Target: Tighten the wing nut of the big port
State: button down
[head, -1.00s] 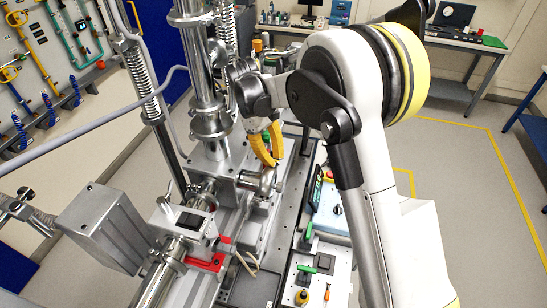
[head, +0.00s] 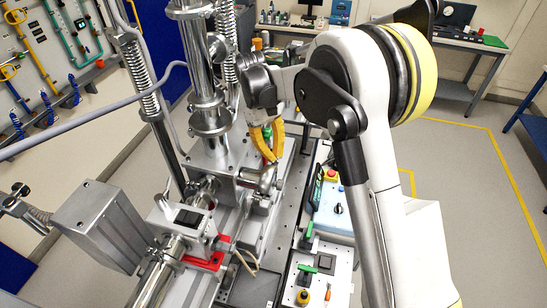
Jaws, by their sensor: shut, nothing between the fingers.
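My gripper (head: 271,159) has yellow fingers and points down beside the steel vacuum column (head: 208,75). The fingers are shut and empty. Just below the fingertips, a round metal port (head: 266,178) sticks out from the right side of the grey metal chamber block (head: 218,170). The fingertips look close to the top of this port; I cannot tell whether they touch it. The wing nut is too small and partly hidden to make out.
A blue-and-white control box (head: 330,212) with a red button stands right of the port. Green-handled tools (head: 306,268) lie on a pale board in front. A grey box (head: 100,225) and red clamp (head: 206,262) are at the front left. Open floor lies to the right.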

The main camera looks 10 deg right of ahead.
jog(key=m+b, duration=0.1)
jog(key=m, duration=0.1)
jog(key=m+y+b, duration=0.1)
jog(key=m, duration=0.1)
jog(key=shift+d+f+m+g+y, duration=0.1)
jog(key=shift+f+m+g+y, duration=0.05)
jog(key=shift+m+g+y, duration=0.2)
jog(key=m+y+b, duration=0.1)
jog(key=m, duration=0.3)
jog(key=shift+m+y+b, duration=0.25)
jog(key=shift+y+b, duration=0.1)
jog(key=shift+b, duration=0.05)
jog(key=m+y+b, duration=0.1)
jog(key=m, duration=0.2)
jog(key=shift+d, duration=0.1)
jog(key=shift+m+t+y+b, duration=0.25)
jog(key=shift+m+t+y, duration=0.2)
jog(key=shift+m, duration=0.8)
jog(key=shift+m+t+y+b, duration=0.3)
jog(key=shift+m+t, duration=0.2)
jog(key=shift+m, duration=0.75)
jog(key=c, duration=1.9)
grip_release()
jog(key=shift+c, duration=0.2)
jog(key=shift+r, duration=0.2)
jog(key=v, duration=1.2)
